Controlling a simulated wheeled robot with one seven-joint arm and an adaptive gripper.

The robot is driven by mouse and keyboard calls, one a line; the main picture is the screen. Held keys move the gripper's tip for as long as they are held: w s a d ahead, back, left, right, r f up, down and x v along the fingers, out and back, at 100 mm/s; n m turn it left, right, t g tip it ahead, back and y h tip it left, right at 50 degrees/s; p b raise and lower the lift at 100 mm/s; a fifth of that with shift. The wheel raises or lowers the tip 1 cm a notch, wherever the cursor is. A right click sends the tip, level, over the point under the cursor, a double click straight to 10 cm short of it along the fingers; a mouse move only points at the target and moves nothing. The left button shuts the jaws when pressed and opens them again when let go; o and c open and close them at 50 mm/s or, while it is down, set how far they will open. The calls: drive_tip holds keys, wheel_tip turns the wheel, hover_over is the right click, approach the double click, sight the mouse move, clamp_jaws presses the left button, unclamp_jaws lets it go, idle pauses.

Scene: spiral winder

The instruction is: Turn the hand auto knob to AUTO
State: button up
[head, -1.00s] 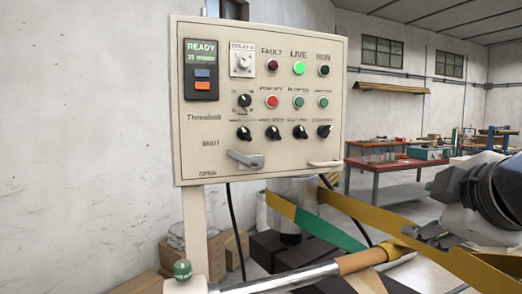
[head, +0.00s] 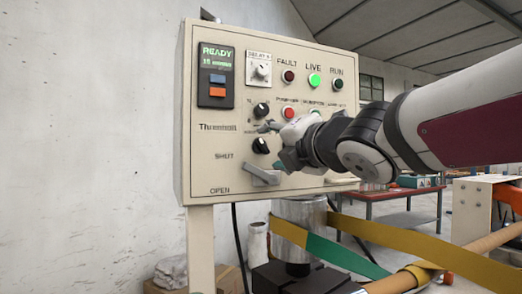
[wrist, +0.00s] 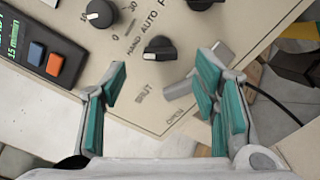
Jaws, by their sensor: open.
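The hand auto knob (wrist: 160,48) is a black rotary knob with a bar grip, below the words HAND and AUTO in the wrist view. In the head view it is the black knob (head: 261,146) at the left of the lower row. I cannot tell clearly which word its bar points to. My gripper (wrist: 161,72) is open and empty, its teal-padded fingers apart on either side of the knob in the wrist view. In the head view my gripper (head: 274,144) is just right of the knob, close to the panel. Contact is not visible.
The control panel (head: 228,130) carries a scaled dial (wrist: 100,13) above the knob and a grey lever (head: 262,175) below it. Lamps and buttons sit further right, partly behind my arm. A yellow and green strap (head: 320,248) runs below the panel.

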sight(265, 146)
drive_tip(key=shift+x, duration=2.8)
drive_tip(key=shift+d, duration=0.1)
drive_tip(key=shift+c, duration=0.2)
drive_tip(key=c, duration=1.1)
